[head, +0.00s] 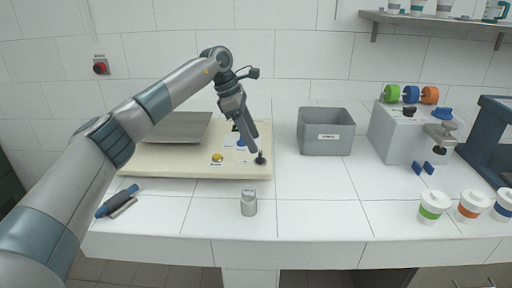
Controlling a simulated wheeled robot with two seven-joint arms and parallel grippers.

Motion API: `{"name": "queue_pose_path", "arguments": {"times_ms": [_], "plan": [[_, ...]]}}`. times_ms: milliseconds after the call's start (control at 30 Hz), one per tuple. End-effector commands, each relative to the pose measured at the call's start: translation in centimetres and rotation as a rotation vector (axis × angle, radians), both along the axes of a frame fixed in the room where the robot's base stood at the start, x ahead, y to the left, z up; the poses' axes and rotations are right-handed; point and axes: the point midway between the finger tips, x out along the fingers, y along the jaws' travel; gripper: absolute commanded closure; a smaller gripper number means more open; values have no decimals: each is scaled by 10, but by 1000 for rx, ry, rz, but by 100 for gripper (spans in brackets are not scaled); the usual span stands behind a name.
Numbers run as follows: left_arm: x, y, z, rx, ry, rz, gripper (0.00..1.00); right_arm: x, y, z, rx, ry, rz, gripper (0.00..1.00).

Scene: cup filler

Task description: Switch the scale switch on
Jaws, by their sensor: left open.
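The scale is a cream base (190,164) with a grey plate (178,127) on its left part, lying on the white counter. A small dark upright switch (261,158) stands on a dark spot near the scale's right front corner. My left gripper (255,147) points down just above this switch, its fingers open and close to the switch's tip. Whether they touch it, and which way the switch leans, I cannot tell. The blue knob is partly hidden behind my gripper. My right gripper is not in view.
A small grey metal cylinder (249,203) stands in front of the scale. A blue marker-like tool (118,202) lies at the left. A grey bin (326,132), a grey box (396,134) with coloured rolls and several lidded cups (433,206) stand to the right.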

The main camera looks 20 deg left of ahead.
Motion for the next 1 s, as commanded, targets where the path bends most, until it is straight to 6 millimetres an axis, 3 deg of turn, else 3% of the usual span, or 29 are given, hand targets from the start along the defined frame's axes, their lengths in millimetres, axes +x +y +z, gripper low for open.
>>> {"name": "queue_pose_path", "arguments": {"times_ms": [500,700,1000], "plan": [[-10,37,94,-1,-2,1,44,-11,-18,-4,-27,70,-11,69],[-12,45,112,-1,-2,-1,44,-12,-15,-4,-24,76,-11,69],[-13,46,116,-1,-1,-1,44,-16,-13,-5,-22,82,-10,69]]}}
